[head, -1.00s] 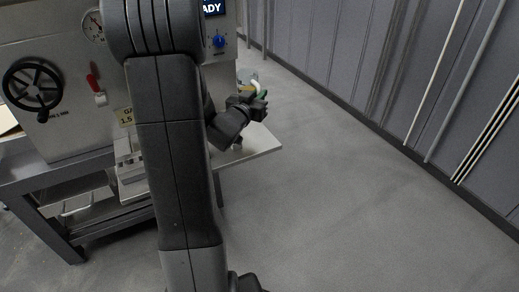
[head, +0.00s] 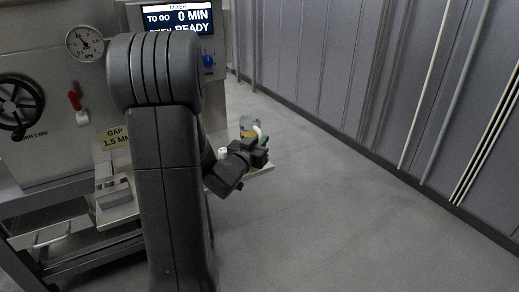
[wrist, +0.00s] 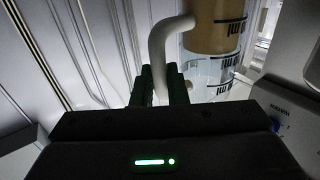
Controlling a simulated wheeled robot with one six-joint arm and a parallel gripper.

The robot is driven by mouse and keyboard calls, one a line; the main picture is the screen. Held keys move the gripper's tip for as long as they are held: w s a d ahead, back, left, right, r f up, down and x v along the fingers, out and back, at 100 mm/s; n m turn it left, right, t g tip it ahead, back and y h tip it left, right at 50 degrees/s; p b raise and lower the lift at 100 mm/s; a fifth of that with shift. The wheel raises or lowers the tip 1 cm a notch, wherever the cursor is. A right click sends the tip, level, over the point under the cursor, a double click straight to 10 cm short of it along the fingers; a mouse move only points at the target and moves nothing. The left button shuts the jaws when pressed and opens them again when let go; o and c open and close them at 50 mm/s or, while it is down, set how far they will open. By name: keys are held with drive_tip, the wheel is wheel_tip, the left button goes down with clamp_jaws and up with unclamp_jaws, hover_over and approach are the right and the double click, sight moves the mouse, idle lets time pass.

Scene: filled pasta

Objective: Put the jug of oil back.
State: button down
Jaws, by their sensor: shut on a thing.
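The jug of oil (head: 248,124) is a clear vessel with yellow-amber oil and a white handle, at the middle of the head view. My gripper (head: 262,148) is shut on its handle. In the wrist view the handle (wrist: 157,50) runs between the two dark fingers (wrist: 160,86). The jug body (wrist: 216,45) is beside them, with dark volume markings that appear upside down. The grey side shelf (head: 262,169) shows just behind and below my gripper. I cannot tell whether the jug touches it, since my gripper hides the jug's lower part.
A small white thing (head: 222,153) is by my gripper. The floor on the right is clear up to the panelled wall (head: 350,80).

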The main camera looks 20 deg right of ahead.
drive_tip(key=shift+f, duration=0.55)
drive_tip(key=shift+f, duration=0.2)
drive_tip(key=c, duration=1.4)
unclamp_jaws()
drive_tip(key=shift+c, duration=0.2)
drive_tip(key=shift+r, duration=0.1)
drive_tip(key=shift+r, duration=0.2)
drive_tip(key=p+v, duration=0.1)
drive_tip(key=v, duration=1.1)
drive_tip(key=shift+f+p, duration=0.15)
drive_tip(key=shift+p, duration=0.25)
drive_tip(key=shift+s, duration=0.1)
